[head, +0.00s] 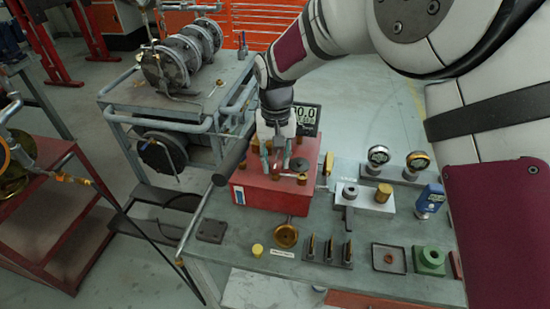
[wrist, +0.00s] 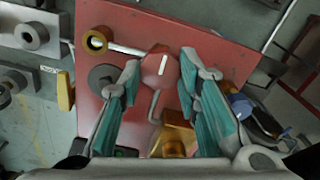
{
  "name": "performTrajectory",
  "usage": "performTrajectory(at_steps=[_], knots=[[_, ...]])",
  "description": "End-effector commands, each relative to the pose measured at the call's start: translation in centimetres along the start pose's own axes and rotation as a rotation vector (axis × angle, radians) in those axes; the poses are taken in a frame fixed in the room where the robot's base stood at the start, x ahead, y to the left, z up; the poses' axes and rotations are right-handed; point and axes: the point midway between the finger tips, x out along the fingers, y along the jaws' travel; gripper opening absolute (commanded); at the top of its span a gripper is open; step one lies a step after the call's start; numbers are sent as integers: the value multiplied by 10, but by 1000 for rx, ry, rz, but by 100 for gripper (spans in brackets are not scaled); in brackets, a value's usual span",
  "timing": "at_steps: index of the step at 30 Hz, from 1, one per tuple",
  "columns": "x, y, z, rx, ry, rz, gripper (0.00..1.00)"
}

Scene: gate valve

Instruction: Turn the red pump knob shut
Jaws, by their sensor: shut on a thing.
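The red pump knob (wrist: 160,68) has a white line on top, tilted slightly right of upright in the wrist view. It sits on the red pump box (wrist: 112,30), which also stands on the bench in the head view (head: 255,200). My gripper (wrist: 161,72) has its teal-padded fingers on both sides of the knob and is shut on it. In the head view my gripper (head: 277,165) points down over the box, and the knob is hidden among the fingers.
Brass fittings (wrist: 97,40) and a dark round cap (wrist: 103,78) rise from the box close to the fingers. A digital display (head: 307,118) stands behind the box. Gauges (head: 378,157) and small parts occupy the bench right and front.

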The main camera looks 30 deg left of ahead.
Motion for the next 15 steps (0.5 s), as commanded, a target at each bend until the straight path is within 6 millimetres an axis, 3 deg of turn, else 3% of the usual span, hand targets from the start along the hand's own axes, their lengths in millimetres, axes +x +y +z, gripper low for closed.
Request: performTrajectory(at_steps=[15], knots=[[0, 0, 0, 43, 0, -1, 3]])
